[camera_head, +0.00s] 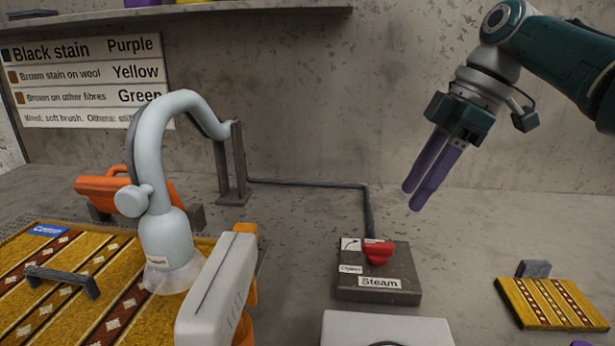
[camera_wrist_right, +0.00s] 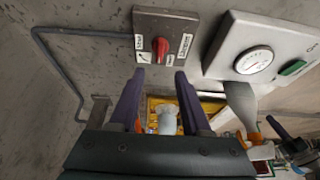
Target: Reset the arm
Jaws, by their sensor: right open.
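My right gripper (camera_head: 412,198) hangs in the air at the upper right of the head view, its two purple fingers pointing down and left. It is open and empty. In the right wrist view the gripper (camera_wrist_right: 160,72) shows its fingers apart with nothing between the tips. The steam box (camera_head: 347,282) with its red knob (camera_head: 378,252) is on the surface below and left of the gripper, not touching it. The box also shows beyond the fingertips in the right wrist view (camera_wrist_right: 178,25). My left gripper is in neither view.
A grey curved steam nozzle (camera_head: 155,150) stands over a patterned rug (camera_head: 20,285) at left. A white-and-orange device (camera_head: 215,290) is in front. A gauge box (camera_wrist_right: 225,60) shows in the wrist view. A small rug sample (camera_head: 550,303) lies at right. A shelf (camera_head: 250,10) runs above.

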